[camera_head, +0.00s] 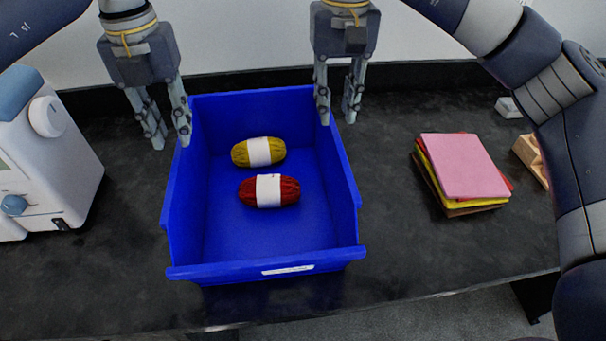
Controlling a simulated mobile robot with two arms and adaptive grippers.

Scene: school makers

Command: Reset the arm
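My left gripper (170,140) hangs at the back left of the blue bin (178,215), with its fingers apart and nothing between them. Its right finger overlaps the bin's back left corner in the picture; I cannot tell whether it touches. My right gripper (337,118) hangs over the bin's back right corner, with a gap between its fingers and nothing held. A yellow yarn skein (240,154) and a red yarn skein (289,191), each with a white band, lie on the bin floor.
A white machine (75,165) with a knob stands at the left on the dark table (410,265). A stack of coloured sheets (463,166) lies right of the bin. A wooden block (530,155) and a small white object (508,107) lie near my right arm. The table's front edge is close.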

